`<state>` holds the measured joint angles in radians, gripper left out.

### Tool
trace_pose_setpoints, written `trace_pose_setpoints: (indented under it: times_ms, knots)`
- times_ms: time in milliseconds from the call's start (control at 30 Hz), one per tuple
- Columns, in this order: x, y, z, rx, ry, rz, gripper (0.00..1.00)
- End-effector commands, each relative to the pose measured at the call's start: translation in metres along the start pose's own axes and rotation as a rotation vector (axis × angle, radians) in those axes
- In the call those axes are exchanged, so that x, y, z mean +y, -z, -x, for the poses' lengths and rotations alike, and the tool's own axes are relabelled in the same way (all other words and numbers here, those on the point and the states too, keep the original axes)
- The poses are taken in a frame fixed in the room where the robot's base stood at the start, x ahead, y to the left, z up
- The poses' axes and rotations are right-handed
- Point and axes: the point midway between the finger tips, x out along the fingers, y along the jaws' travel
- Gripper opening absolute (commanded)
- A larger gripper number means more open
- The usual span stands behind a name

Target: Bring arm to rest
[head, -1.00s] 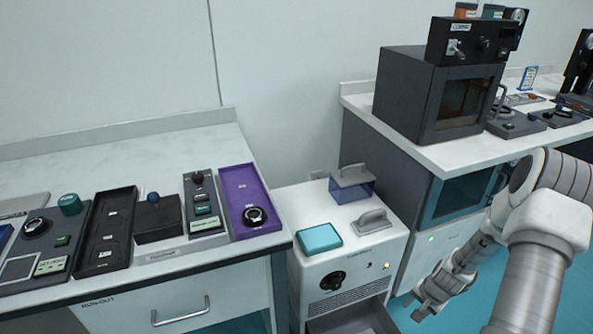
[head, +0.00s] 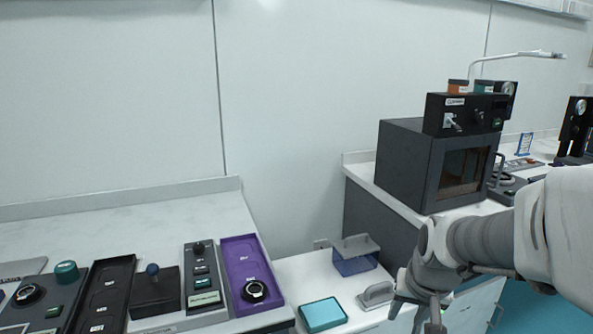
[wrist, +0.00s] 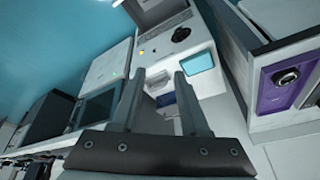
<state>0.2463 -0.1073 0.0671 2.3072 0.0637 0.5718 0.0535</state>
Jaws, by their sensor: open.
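My gripper (head: 430,312) is at the lower right of the head view, in front of the white cabinet and beside the right-hand counter. Its lower end is cut off by the frame edge. In the wrist view, my gripper's two fingers (wrist: 158,98) stand well apart with nothing held between them. My arm comes in from the right edge of the head view.
A white cabinet (head: 290,270) carries a teal box (head: 323,315), a grey handle (head: 376,294) and a blue bin (head: 354,262). A purple tray (head: 239,250) lies on the left bench. A dark oven (head: 404,165) stands on the right counter. Teal floor is open at the lower right.

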Motion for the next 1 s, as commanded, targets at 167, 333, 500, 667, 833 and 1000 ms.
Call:
trace_pose_setpoints:
  times_ms: [167, 333, 500, 667, 833, 1000]
  knots:
    - [-0.016, -0.028, 0.052, 0.043, 0.013, 0.090, 0.45]
    - [-0.024, -0.060, 0.090, 0.075, 0.026, 0.167, 0.45]
    - [-0.026, -0.090, 0.115, 0.101, 0.042, 0.226, 0.45]
    - [-0.025, -0.115, 0.132, 0.124, 0.057, 0.275, 0.45]
    - [-0.028, -0.096, 0.174, 0.115, 0.053, 0.271, 0.45]
    - [-0.030, -0.081, 0.212, 0.116, 0.053, 0.270, 0.45]
